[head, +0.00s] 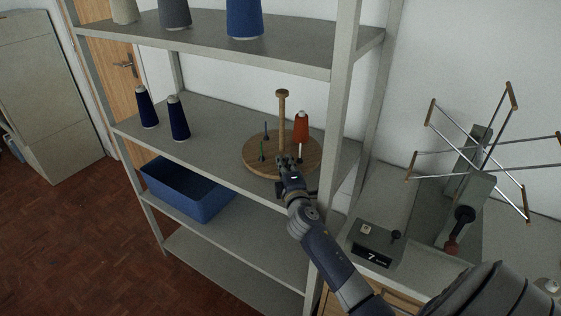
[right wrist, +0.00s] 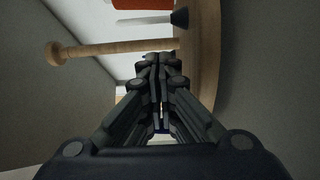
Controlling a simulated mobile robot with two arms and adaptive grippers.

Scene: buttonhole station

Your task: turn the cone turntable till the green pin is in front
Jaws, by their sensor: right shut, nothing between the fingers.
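The cone turntable (head: 253,161) is a round wooden disc on the middle shelf, with a tall wooden post (head: 282,117) at its centre. The green pin (head: 262,151) stands upright at the disc's front left. A dark pin (head: 265,130) stands at the back left. An orange cone (head: 301,128) sits at the right. A pale pin (head: 299,153) stands below it. My right gripper (head: 286,160) is shut and empty at the disc's front, right of the green pin. In the right wrist view its shut fingers (right wrist: 158,64) are close to the disc (right wrist: 208,55); contact cannot be told. My left gripper is out of view.
Two navy cones (head: 147,107) stand left on the same shelf. A blue bin (head: 190,194) is on the shelf below. The rack's front right upright (head: 337,100) rises close right of the turntable. A yarn winder (head: 480,165) stands on the bench at right.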

